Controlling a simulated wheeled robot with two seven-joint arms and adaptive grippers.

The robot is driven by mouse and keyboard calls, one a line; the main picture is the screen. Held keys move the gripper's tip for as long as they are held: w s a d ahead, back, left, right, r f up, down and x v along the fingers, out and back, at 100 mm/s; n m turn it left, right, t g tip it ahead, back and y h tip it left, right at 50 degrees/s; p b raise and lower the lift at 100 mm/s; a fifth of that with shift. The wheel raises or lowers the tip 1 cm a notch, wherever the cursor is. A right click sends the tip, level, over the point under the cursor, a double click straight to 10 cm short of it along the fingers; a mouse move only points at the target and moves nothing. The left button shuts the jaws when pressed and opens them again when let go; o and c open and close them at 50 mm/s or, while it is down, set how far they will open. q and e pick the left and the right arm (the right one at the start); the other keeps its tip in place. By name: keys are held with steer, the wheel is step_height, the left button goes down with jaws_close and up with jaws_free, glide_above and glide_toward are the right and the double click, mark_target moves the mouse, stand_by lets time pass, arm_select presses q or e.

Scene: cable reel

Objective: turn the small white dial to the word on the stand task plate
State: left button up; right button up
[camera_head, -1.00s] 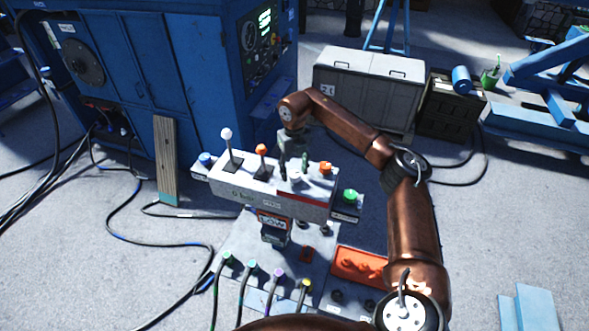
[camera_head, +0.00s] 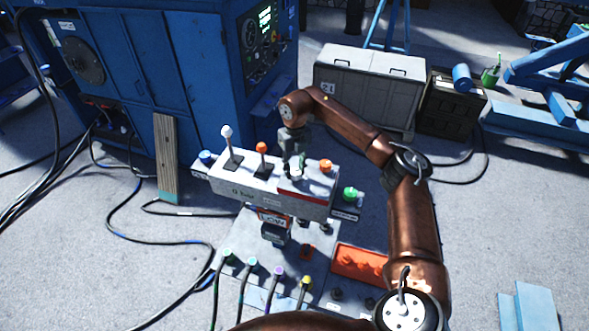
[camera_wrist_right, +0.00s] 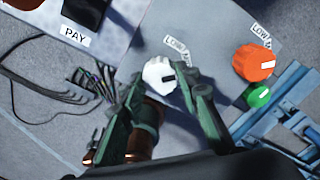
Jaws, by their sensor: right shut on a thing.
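The small white dial (camera_wrist_right: 159,75) is on top of the grey control box (camera_head: 245,196). In the right wrist view it has a dark mark toward its right side, and a label starting "LOW" (camera_wrist_right: 176,48) lies beside it. My right gripper (camera_wrist_right: 163,82) is shut on the dial, one dark finger on either side. In the head view the right gripper (camera_head: 296,168) reaches down onto the box from above and partly hides the dial. The stand task plate (camera_head: 274,219), framed in orange, is below the box; its word is small and seems to read "LOW". My left gripper is out of view.
An orange knob (camera_wrist_right: 254,62) and a green knob (camera_wrist_right: 258,96) are right of the dial. A white-topped lever (camera_head: 227,132) and an orange-topped lever (camera_head: 262,148) stand left of it. A red tray (camera_head: 360,262) and cable plugs are on the base below.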

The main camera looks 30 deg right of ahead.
steer(key=n+b, duration=0.1)
steer(key=n, duration=0.2)
steer(key=shift+n, duration=0.3)
steer(key=shift+n+b, duration=0.65)
steer(key=shift+n, duration=1.95)
steer(key=o, duration=1.2)
steer(key=shift+c, duration=0.2)
